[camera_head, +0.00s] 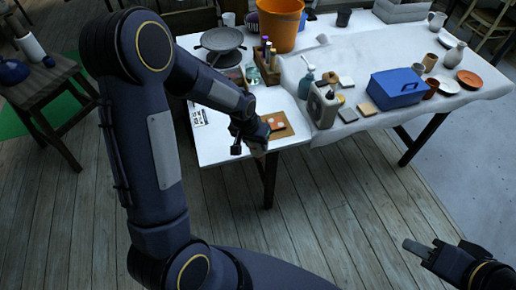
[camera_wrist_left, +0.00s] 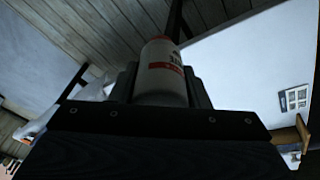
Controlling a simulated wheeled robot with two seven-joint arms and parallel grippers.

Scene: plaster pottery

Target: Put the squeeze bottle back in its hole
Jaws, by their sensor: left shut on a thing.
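The squeeze bottle (camera_wrist_left: 165,75), white with a red band and dark lettering, is between the fingers of my left gripper (camera_wrist_left: 160,92) in the left wrist view. My left gripper is shut on it. In the head view my left gripper (camera_head: 256,147) is at the table's front edge, beside a wooden board; the bottle is mostly hidden there by the gripper. A wooden holder (camera_head: 268,74) with several bottles stands farther back on the table; its holes cannot be made out. My right gripper (camera_head: 418,247) is at the lower right, away from the table; its opening is unclear.
The white table (camera_head: 223,146) holds a wooden board (camera_head: 281,131) with small pale pieces, a grey canister (camera_head: 323,107), a blue box (camera_head: 396,88) and an orange bucket (camera_head: 280,26). A dark round pan (camera_head: 222,39) is at the back left. The floor in front is clear.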

